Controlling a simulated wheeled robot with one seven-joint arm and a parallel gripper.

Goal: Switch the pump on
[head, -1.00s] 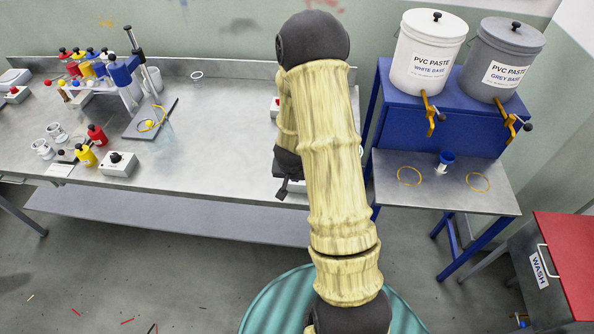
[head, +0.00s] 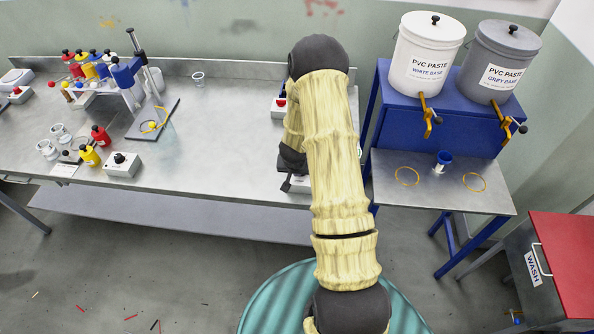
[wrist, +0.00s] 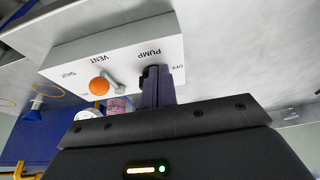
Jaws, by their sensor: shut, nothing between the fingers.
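A white control box (wrist: 130,58) shows in the wrist view, lettered PUMP, VENT, SHUT and OFF, with its lettering upside down. In the head view my arm hides most of it. My gripper (wrist: 155,76) is shut and empty, its dark fingertips right at the PUMP lettering, beside OFF. A small dark piece at the fingertips may be the pump switch; the fingers cover most of that spot, so its position and any contact cannot be told. The vent lever with an orange ball (wrist: 98,86) stands to the left of the fingers.
The steel bench (head: 225,140) carries another white box with a black knob (head: 122,163), a bottle rack and a stand at left. A blue stand (head: 432,120) with two paste buckets is at right. A red-lidded wash bin (head: 565,255) stands at the lower right.

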